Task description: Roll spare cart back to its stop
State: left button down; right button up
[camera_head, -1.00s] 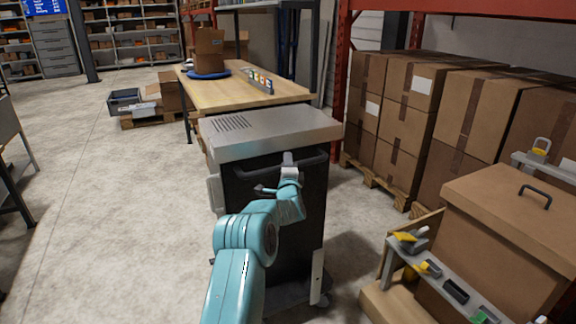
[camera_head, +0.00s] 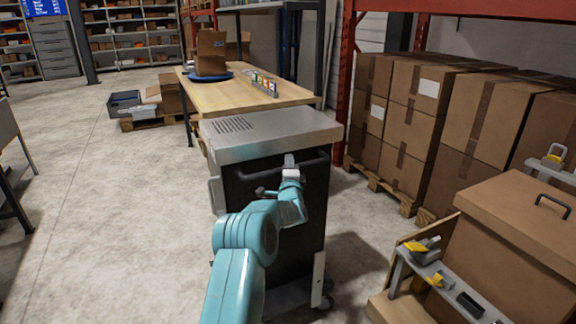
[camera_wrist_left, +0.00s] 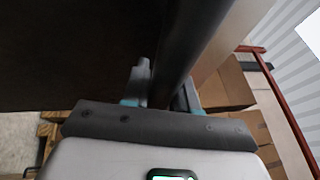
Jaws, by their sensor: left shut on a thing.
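The spare cart (camera_head: 270,134) stands upright in the middle of the head view, with a grey vented top, a dark body and castors below. A dark bar handle (camera_head: 314,161) runs across its near face. My left gripper (camera_head: 290,165) is shut on this handle, right of its middle. In the left wrist view the handle (camera_wrist_left: 188,45) passes between the fingers of my left gripper (camera_wrist_left: 160,90). My arm hides part of the cart's face. I cannot make out the cart's stop. My right gripper is not in view.
A wooden workbench (camera_head: 215,98) stands close behind the cart. Stacked cartons (camera_head: 412,130) on pallets line the right under a red rack (camera_head: 348,75). A large box (camera_head: 520,225) with a tool shelf stands near right. The floor (camera_head: 110,210) to the left is clear.

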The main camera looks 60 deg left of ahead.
pick_arm(q)
jog(key=shift+s+r, duration=0.1)
jog(key=shift+r, duration=0.15)
jog(key=c, duration=1)
grip_release()
jog(key=shift+a+f, duration=0.1)
jog(key=shift+o, duration=0.2)
jog(key=shift+f, duration=0.1)
jog(key=v, duration=1.6)
